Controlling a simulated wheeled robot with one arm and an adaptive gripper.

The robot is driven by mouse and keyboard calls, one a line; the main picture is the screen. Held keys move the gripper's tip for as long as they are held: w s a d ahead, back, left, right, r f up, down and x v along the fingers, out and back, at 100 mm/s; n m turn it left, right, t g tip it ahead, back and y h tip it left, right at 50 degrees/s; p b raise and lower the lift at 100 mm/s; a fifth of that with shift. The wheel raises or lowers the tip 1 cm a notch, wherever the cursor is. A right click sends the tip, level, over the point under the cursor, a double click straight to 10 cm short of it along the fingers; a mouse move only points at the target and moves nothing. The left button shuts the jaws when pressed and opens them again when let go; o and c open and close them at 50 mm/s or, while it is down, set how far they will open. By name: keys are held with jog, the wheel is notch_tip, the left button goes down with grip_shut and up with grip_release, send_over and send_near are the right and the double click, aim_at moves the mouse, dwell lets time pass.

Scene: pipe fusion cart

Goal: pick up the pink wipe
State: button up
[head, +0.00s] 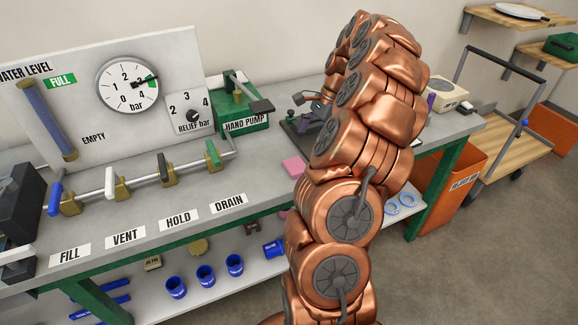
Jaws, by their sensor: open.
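A pink wipe (295,167) lies flat on the grey bench top (262,185), just left of my copper arm. My arm rises in front of the bench and covers part of the surface to the right of the wipe. Nothing is seen touching the wipe. A second small pink patch shows lower down beside my arm, partly hidden; I cannot tell what it is.
A green hand pump (240,110) stands behind the wipe. A valve pipe with colored levers (110,182) and a gauge panel (60,115) are to the left. A dark device (298,127) is partly behind my arm. An orange bin (455,185) and a trolley (510,140) stand right.

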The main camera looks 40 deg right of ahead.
aim_at(299, 165)
jog(key=shift+d+f, duration=0.3)
jog(key=shift+d, duration=0.1)
jog(key=shift+f, duration=0.15)
jog(key=shift+w+a+p+x, duration=0.15)
jog(key=shift+p+x, duration=0.35)
jog(key=shift+x, duration=0.45)
jog(key=shift+w+a+p+x, duration=0.15)
jog(key=shift+p+x, duration=0.3)
jog(key=shift+x, duration=0.5)
jog(key=shift+p+x, duration=0.55)
jog(key=shift+x, duration=1.1)
jog(key=shift+w, duration=0.1)
jog(key=c, duration=0.8)
